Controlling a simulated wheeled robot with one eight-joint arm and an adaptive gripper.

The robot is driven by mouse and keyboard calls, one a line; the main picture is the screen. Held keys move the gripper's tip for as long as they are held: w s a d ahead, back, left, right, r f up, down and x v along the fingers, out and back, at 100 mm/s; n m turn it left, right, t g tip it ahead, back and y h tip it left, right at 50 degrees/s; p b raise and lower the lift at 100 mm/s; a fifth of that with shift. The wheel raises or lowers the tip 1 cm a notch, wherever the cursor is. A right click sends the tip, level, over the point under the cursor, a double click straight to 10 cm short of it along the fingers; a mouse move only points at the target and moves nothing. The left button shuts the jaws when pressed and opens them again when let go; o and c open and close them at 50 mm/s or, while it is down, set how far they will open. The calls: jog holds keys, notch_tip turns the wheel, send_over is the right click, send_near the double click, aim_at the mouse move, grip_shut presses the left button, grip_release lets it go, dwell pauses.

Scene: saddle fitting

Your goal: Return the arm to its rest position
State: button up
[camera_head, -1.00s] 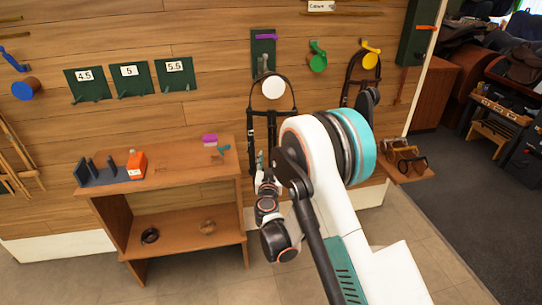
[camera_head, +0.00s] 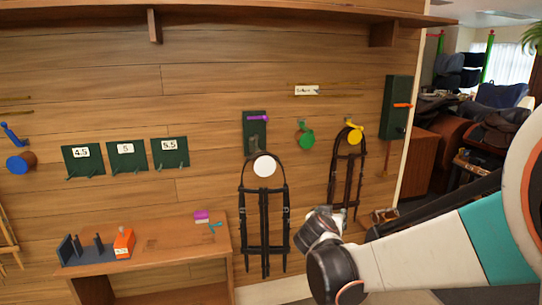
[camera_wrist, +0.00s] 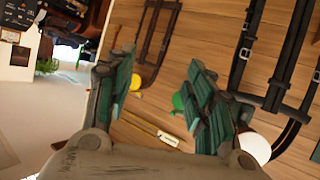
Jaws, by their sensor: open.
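My gripper (camera_wrist: 160,95) shows in the wrist view with its two green-padded fingers spread wide apart and nothing between them. In the head view my arm reaches in from the right edge, and its wrist end is in front of the wall, below the dark bridle (camera_head: 347,175) on the yellow holder (camera_head: 355,134). The fingers cannot be made out in the head view. A black bridle (camera_head: 264,215) hangs from the white round holder (camera_head: 264,165), left of my wrist; its straps also show in the wrist view (camera_wrist: 250,45).
A wooden shelf table (camera_head: 190,248) at lower left bears a dark rack (camera_head: 82,252), an orange bottle (camera_head: 123,243) and a purple block (camera_head: 201,216). Green plates numbered 4.5 (camera_head: 83,160), 5 (camera_head: 127,156) and 5.5 (camera_head: 170,153) hang above. A green holder (camera_head: 306,136) is empty.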

jog(key=s+d+n+g+y, duration=0.1)
jog(key=s+d+g+y, duration=0.1)
jog(key=s, duration=1.4)
jog(key=s+d+f+n+g+y, duration=0.1)
jog(key=s+d+g+y, duration=0.1)
jog(key=s, duration=1.4)
jog(key=shift+s+n+g+y, duration=0.3)
jog(key=shift+n+g, duration=0.1)
jog(key=shift+g, duration=0.3)
jog(key=shift+w+d, duration=0.1)
